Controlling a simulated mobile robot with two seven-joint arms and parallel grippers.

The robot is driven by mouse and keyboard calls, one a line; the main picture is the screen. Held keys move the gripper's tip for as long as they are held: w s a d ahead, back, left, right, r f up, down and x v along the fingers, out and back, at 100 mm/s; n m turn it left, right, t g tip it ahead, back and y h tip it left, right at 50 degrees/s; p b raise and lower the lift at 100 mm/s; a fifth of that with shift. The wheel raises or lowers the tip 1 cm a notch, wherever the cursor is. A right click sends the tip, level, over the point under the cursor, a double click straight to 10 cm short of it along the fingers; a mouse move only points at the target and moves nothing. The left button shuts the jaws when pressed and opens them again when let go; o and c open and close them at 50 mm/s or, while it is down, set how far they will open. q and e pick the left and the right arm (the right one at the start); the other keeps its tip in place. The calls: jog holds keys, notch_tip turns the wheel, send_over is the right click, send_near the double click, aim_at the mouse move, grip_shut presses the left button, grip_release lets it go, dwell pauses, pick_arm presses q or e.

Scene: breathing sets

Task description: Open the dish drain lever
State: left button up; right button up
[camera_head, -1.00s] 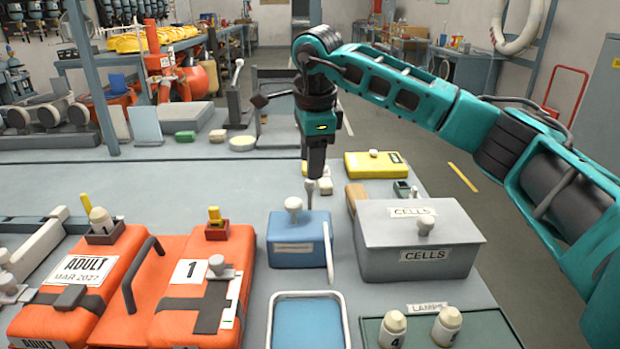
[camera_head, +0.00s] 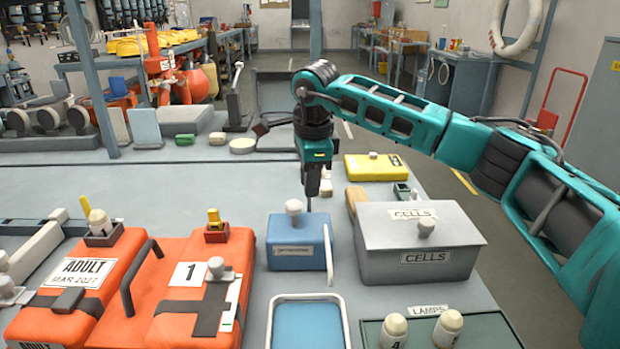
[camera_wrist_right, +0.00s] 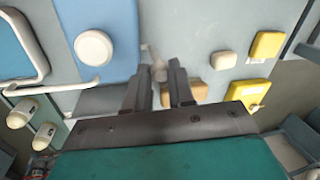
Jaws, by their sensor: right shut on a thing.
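A blue box (camera_head: 289,256) with a white knob on top stands behind a blue dish (camera_head: 307,324) with a pale rim. A white bar (camera_head: 329,255) runs along the box's right side. A thin upright lever (camera_head: 309,206) rises at the box's far edge. My right gripper (camera_head: 312,193) points down over it, its fingers around the lever's top. In the right wrist view, the lever's pale knob (camera_wrist_right: 158,72) is between the fingertips, and the gripper (camera_wrist_right: 158,88) is shut on it. The white knob (camera_wrist_right: 93,47) stands apart from the fingers. My left gripper is not in view.
A grey lidded CELLS box (camera_head: 415,250) stands just right of the blue box. A yellow case (camera_head: 376,168) lies behind it. Orange packs (camera_head: 180,300) fill the left front. The bench top (camera_head: 170,190) behind them is largely clear.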

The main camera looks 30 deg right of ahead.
grip_shut()
pick_arm(q)
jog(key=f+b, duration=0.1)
jog(key=b, duration=0.1)
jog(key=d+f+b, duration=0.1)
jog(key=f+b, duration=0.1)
jog(key=b, duration=0.1)
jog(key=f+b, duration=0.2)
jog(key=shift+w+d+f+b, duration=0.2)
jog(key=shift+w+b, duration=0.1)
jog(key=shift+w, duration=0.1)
pick_arm(e)
jog(key=s+d+f+t+y, duration=0.2)
jog(key=d+t+y, duration=0.1)
jog(key=d+y, duration=0.2)
jog(key=shift+s+d+m+y, duration=0.25)
jog(key=shift+s+m+y, duration=0.1)
jog(key=shift+y, duration=0.35)
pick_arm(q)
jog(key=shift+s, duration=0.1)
pick_arm(e)
jog(key=o, duration=0.6)
grip_release()
